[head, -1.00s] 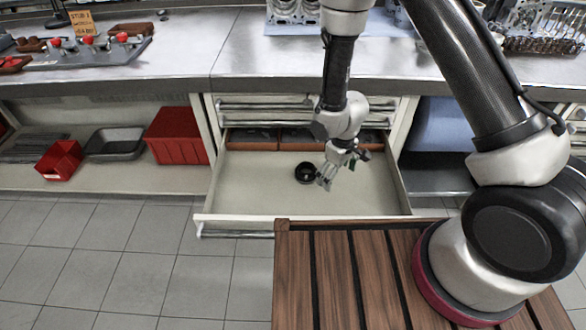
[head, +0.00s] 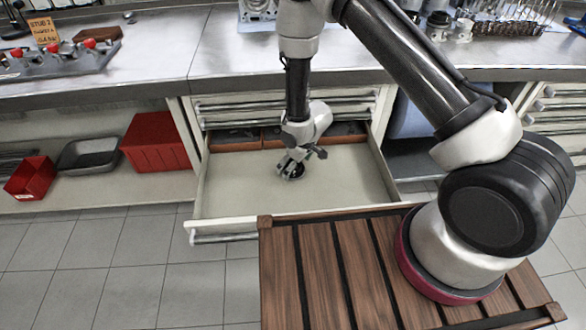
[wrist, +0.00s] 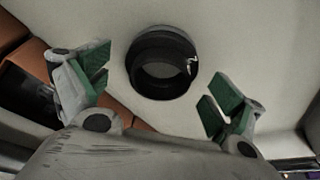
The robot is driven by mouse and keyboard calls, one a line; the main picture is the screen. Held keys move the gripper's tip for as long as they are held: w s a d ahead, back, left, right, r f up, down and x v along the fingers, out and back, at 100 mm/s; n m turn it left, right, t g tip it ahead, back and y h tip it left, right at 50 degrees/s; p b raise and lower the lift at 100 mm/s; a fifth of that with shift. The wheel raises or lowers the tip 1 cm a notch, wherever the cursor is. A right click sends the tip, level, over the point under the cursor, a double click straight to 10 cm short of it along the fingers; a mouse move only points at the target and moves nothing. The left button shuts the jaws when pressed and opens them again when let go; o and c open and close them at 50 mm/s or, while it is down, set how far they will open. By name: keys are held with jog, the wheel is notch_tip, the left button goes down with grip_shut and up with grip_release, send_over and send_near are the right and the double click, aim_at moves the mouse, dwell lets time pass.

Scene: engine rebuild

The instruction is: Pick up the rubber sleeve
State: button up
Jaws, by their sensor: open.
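The rubber sleeve (wrist: 162,47) is a short black ring lying on the pale floor of the open drawer (head: 345,185). In the wrist view its round opening faces the camera, and a small bright mark shows on its right side. In the head view the sleeve (head: 297,175) is mostly hidden behind my gripper (head: 287,174). In the wrist view my gripper (wrist: 158,85) is open, with green-padded fingers to the left and right of the sleeve. Neither finger appears to touch it. I cannot tell the exact height of the fingers above the drawer floor.
Orange-brown bins (head: 235,145) line the back of the drawer. The drawer front (head: 225,226) and side walls surround the work area. The worktop (head: 160,55) overhangs behind. Red bins (head: 158,142) and a grey tray (head: 90,155) sit on the left shelf. The drawer's right side is clear.

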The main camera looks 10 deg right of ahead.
jog(key=shift+w+f, duration=0.1)
jog(key=shift+f, duration=0.25)
jog(key=c, duration=1.1)
jog(key=shift+r, duration=0.15)
